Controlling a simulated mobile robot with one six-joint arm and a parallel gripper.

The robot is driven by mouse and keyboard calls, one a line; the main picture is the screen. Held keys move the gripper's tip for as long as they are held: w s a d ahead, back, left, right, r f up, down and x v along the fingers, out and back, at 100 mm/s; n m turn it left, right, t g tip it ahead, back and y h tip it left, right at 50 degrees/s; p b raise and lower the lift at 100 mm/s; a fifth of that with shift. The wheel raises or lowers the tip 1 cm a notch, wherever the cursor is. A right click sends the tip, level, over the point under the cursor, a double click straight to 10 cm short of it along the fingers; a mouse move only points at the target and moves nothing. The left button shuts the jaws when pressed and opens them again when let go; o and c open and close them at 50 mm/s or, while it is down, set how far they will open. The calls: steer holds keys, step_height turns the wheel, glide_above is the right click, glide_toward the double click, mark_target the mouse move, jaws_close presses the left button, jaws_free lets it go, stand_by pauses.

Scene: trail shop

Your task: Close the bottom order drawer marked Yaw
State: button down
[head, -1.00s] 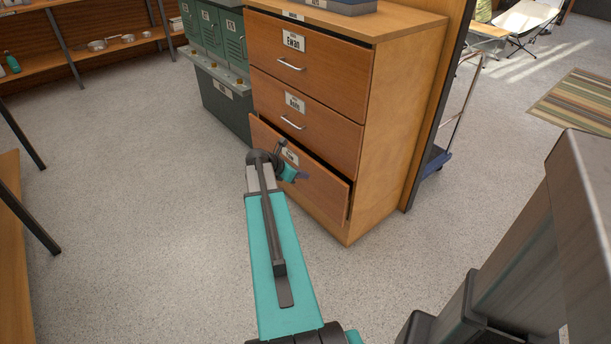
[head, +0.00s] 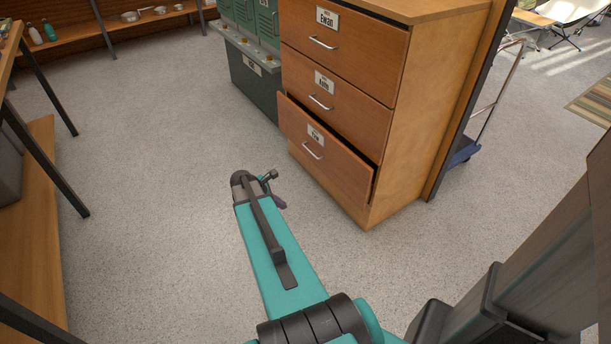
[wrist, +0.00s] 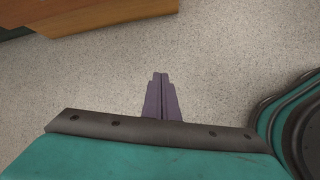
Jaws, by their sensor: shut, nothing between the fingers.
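The bottom drawer (head: 325,162) is the lowest of three in a wooden cabinet, with a silver handle and a small label whose text is too blurred to read surely. It stands out a little from the cabinet, with a dark gap along its top and right edge. My gripper (head: 281,204) is in front of the drawer and to its left, apart from it. In the wrist view my gripper (wrist: 160,76) is shut and empty, its purple fingers together over the floor. A wooden piece (wrist: 100,18) shows at the top left there.
The middle drawer (head: 325,98) and the top drawer marked Ewan (head: 350,50) look closed. Green lockers (head: 255,75) stand left of the cabinet. A blue trolley (head: 463,152) is at its right. A table (head: 30,215) stands at the left. Speckled floor between is clear.

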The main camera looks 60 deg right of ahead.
steer(key=s+a+f+m+y, duration=0.15)
steer(key=a+f, duration=0.35)
steer(key=a, duration=0.6)
steer(key=s+a+f+m+g+y, duration=0.1)
steer(key=s+a+f+m, duration=0.25)
steer(key=a, duration=0.85)
steer(key=s+a+f+m+y, duration=0.1)
steer(key=a+f+y, duration=0.1)
steer(key=a+f, duration=0.65)
steer(key=s+a+m, duration=0.2)
steer(key=s+a, duration=0.2)
steer(key=a, duration=0.3)
steer(key=s+a+m+g+y, duration=0.1)
steer(key=s+a, duration=0.4)
steer(key=a, duration=0.1)
steer(key=shift+a+r+m, duration=0.15)
steer(key=shift+a+m, duration=0.2)
steer(key=shift+m, duration=0.05)
